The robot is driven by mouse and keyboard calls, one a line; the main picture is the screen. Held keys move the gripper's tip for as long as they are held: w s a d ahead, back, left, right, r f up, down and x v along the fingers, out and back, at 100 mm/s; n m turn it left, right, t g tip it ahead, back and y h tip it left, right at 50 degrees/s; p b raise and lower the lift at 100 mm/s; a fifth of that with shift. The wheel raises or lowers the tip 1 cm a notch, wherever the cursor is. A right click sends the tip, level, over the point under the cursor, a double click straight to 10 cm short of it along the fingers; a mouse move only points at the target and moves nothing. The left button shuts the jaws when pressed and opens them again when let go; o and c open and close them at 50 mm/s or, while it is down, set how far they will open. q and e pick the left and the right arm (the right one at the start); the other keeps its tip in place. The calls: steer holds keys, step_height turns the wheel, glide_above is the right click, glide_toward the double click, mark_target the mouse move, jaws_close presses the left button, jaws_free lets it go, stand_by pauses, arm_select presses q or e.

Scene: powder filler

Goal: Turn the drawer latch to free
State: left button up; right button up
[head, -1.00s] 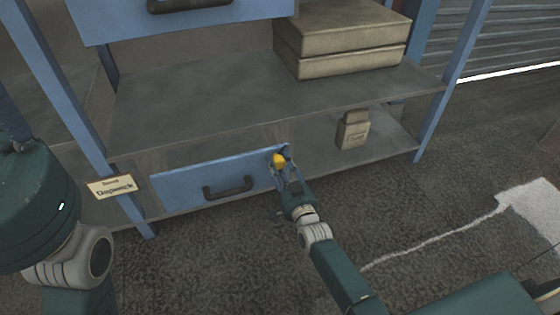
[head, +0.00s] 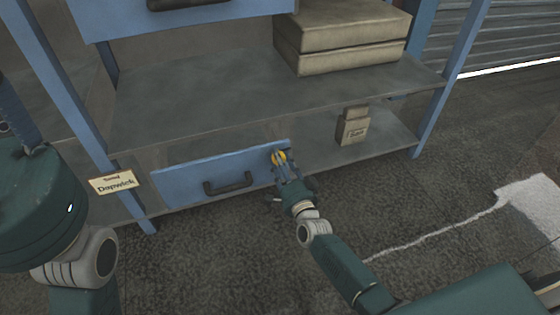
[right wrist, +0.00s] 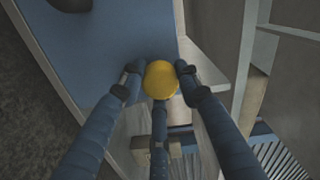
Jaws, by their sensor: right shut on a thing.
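The blue drawer (head: 190,176) sits in the bottom bay of the shelf unit, with a dark bar handle (head: 228,185) on its front. The yellow round latch (head: 279,157) is at the drawer's right end. It also shows in the right wrist view (right wrist: 161,80). My right gripper (head: 284,164) is at the latch, its fingers shut around the yellow knob, and they show on both sides of it in the right wrist view (right wrist: 158,78). The latch's turned angle cannot be told. My left gripper is out of view; only my left arm shows at the left edge.
A small tan container (head: 352,128) stands on the bottom shelf right of the drawer. Stacked tan boxes (head: 342,45) lie on the shelf above. A blue post (head: 437,110) bounds the right side. A label (head: 113,183) hangs on the left post. Floor in front is clear.

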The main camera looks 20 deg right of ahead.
steer(key=shift+m, duration=0.5)
steer(key=o, duration=1.2)
steer(key=shift+c, duration=0.2)
steer(key=s, duration=1.2)
steer(key=shift+d, duration=0.2)
